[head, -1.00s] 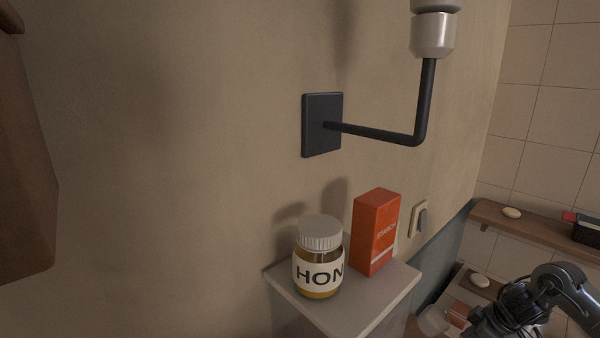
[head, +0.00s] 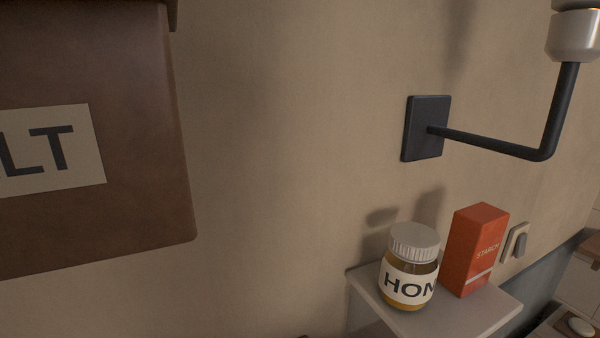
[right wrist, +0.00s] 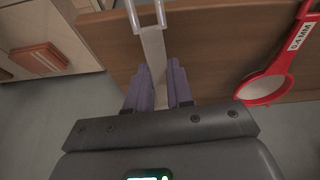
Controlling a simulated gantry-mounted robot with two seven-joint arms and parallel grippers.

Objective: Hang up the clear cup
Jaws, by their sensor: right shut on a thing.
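The right wrist view shows my right gripper (right wrist: 158,85), its purple fingers closed on a pale, narrow handle. The handle runs up between the fingers to a clear, see-through part of the clear cup (right wrist: 150,18) at the top edge. The rest of the cup is cut off by the frame. Neither gripper and no cup shows in the head view now, and no hook or peg for hanging can be clearly made out.
The head view shows a honey jar (head: 410,268) and red starch box (head: 476,250) on a small shelf (head: 480,318), below a black wall bracket (head: 425,128).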

